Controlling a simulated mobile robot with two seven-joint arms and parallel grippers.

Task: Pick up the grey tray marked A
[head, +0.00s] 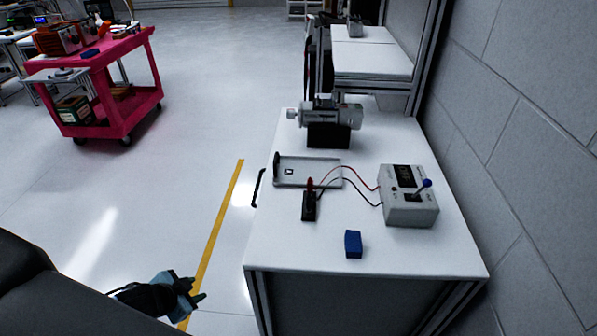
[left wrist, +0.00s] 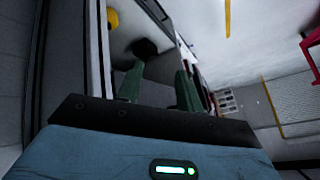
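The grey tray (head: 328,172) lies flat on the white table, left of its middle, in the head view. A small dark and white mark shows on its floor at the left, too small to read as a letter. The red and black leads cross its right front part. My left gripper (head: 200,289) is low at the left, beyond the table's left edge and well apart from the tray. In the left wrist view its two green fingers (left wrist: 159,88) stand apart with nothing between them. My right gripper is not in view.
A black probe holder (head: 309,206) stands just in front of the tray. A grey control box (head: 408,196) is to the right, a blue block (head: 353,244) at the front, and a grey motor (head: 330,116) behind. A pink cart (head: 105,72) stands far left on open floor.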

